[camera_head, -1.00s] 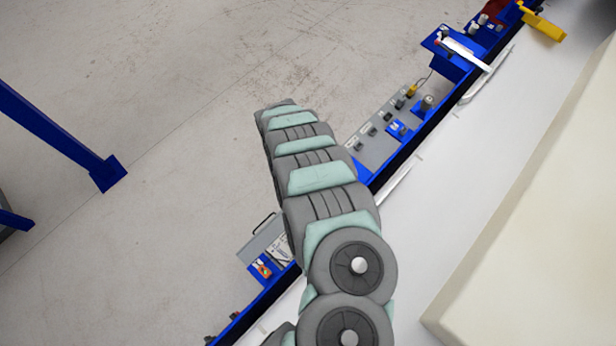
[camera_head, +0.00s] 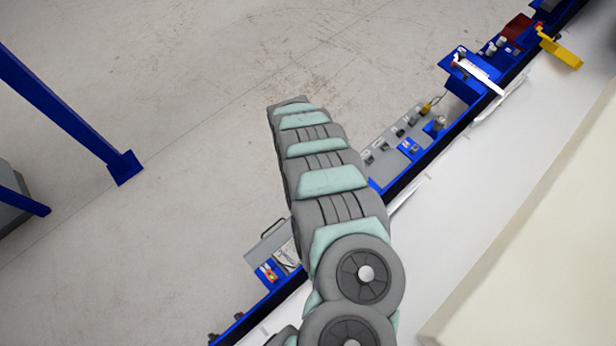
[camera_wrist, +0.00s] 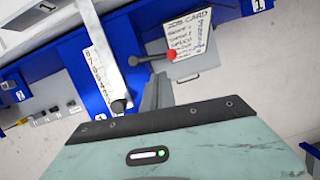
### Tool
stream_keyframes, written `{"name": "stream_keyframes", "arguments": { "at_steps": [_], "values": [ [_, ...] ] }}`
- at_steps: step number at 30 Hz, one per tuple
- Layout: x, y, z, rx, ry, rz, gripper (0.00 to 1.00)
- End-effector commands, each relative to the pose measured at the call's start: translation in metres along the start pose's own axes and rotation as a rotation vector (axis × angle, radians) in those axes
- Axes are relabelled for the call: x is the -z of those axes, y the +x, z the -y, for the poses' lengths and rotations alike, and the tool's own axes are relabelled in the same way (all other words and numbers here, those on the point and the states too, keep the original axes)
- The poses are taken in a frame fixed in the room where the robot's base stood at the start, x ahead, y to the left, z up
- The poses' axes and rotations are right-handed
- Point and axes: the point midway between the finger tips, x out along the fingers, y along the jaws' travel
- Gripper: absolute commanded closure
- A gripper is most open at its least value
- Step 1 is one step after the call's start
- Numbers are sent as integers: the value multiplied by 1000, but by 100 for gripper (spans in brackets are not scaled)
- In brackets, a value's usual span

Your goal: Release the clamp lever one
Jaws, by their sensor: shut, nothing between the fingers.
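In the wrist view a dark lever with a red knob (camera_wrist: 171,55) reaches across the lower edge of a job card. My gripper (camera_wrist: 157,90) is shut and empty, its fingertips just below this lever; I cannot tell if they touch it. A long silver bar (camera_wrist: 105,45) with a black knob (camera_wrist: 121,105) lies to the left of the fingers, along a blue plate with a number scale (camera_wrist: 97,70). No label clearly marks which part is clamp lever one. In the head view my arm hides my gripper.
The job card (camera_wrist: 190,45) is behind the red knob. Open floor lies left.

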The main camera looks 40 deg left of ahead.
Motion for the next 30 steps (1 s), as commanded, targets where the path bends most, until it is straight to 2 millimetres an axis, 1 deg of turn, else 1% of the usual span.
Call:
{"name": "stream_keyframes", "arguments": {
  "at_steps": [1, 3, 6, 26, 29, 30],
  "values": [
    [-2, -18, 0, -1, -1, -1, 100],
    [-3, -29, 0, -1, -1, 0, 100],
    [-3, -38, 0, 0, -2, 2, 100],
    [-1, -38, 1, 2, 0, -3, 100],
    [17, -39, 3, 11, 16, -59, 100],
    [31, -39, 4, 19, 31, -104, 100]
  ]
}}
